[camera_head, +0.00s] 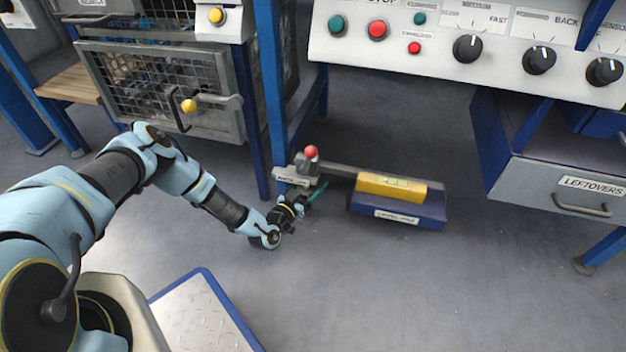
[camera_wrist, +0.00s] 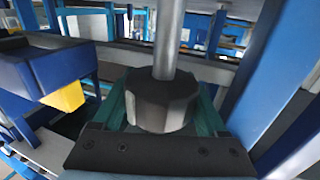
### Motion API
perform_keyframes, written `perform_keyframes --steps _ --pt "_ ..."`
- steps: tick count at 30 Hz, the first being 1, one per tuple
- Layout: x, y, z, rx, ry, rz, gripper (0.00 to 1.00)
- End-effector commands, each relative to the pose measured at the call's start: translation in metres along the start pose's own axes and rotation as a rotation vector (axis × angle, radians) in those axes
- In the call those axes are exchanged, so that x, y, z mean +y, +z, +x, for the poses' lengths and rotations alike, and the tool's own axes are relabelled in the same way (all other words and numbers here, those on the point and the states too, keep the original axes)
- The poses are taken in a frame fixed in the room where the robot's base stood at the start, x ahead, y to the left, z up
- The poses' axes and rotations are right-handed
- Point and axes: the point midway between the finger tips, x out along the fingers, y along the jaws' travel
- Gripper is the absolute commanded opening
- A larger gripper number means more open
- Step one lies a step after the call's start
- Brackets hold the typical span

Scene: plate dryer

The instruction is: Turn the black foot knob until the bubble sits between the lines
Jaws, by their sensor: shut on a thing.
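The black foot knob (camera_wrist: 160,104) is faceted and sits on a grey metal rod in the wrist view. My gripper (camera_wrist: 162,92) has one teal finger on each side of it and is shut on it. In the head view my gripper (camera_head: 304,200) is low by the blue post's foot, and the knob is hidden there. A yellow spirit level (camera_head: 391,186) with a green vial (camera_head: 396,182) lies on a blue level pad (camera_head: 398,209) to the right of my gripper. The bubble and lines are too small to read.
A red ball knob (camera_head: 311,152) stands on a grey block just above my gripper. A blue post (camera_head: 271,90) rises beside it. A control panel (camera_head: 470,45) overhangs behind, and a leftovers drawer (camera_head: 560,190) is at right. The floor in front is clear.

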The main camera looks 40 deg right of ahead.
Motion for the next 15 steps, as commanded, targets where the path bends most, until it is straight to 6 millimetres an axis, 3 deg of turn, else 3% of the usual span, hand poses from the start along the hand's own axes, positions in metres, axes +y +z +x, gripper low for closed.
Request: perform_keyframes --steps 15 --pt "-0.0017 0.0015 -0.0009 -0.001 -0.043 0.0 0.2"
